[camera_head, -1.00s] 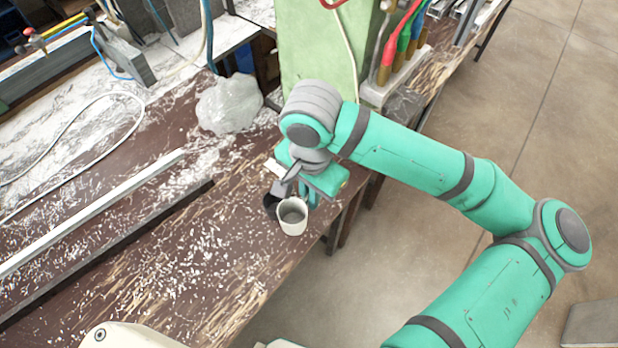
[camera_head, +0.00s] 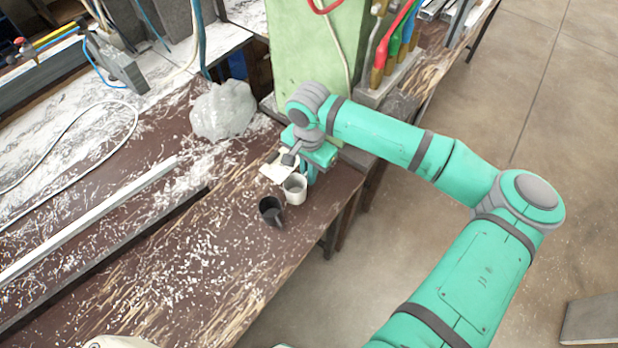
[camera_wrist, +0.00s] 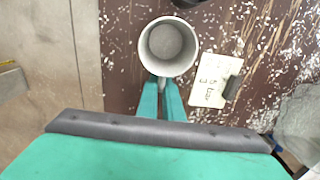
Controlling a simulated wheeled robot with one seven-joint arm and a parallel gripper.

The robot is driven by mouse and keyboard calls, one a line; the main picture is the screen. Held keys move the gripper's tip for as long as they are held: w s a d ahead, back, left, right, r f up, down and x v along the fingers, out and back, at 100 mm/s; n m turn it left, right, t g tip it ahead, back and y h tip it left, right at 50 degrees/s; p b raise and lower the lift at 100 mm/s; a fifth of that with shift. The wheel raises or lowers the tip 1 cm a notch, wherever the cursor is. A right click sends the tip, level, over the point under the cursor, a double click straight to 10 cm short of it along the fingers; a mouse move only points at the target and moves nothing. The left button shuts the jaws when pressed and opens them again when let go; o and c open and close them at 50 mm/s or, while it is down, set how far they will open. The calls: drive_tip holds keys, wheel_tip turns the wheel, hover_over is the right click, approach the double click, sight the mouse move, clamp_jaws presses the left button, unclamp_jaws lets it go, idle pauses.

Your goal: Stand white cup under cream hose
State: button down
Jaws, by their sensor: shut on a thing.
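The white cup (camera_head: 294,193) is upright near the right edge of the brown bench, beside the green cabinet. My gripper (camera_head: 309,177) is at its far right side. In the wrist view the gripper's fingers (camera_wrist: 163,92) are shut on the near side of the cup (camera_wrist: 168,27), whose opening faces the camera and looks empty. I cannot tell whether its base touches the bench. A thin cream hose (camera_head: 345,53) hangs down the green cabinet's face, its lower end hidden behind my arm. Another pale hose (camera_head: 131,117) loops over the bench at left.
A black mug (camera_head: 270,208) stands just left of the cup. A cream card (camera_head: 270,170) with writing, also in the wrist view (camera_wrist: 207,92), lies beside it. A cloudy plastic bag (camera_head: 224,110) sits behind. Long metal profiles (camera_head: 95,218) lie left. The shavings-covered front bench is otherwise clear.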

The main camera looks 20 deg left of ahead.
drive_tip(key=shift+s+f, duration=0.1)
drive_tip(key=shift+f, duration=1.05)
drive_tip(key=shift+f, duration=0.15)
drive_tip(key=c, duration=1.9)
unclamp_jaws()
wheel_tip(320, 180, up, 12)
drive_tip(key=shift+r, duration=0.2)
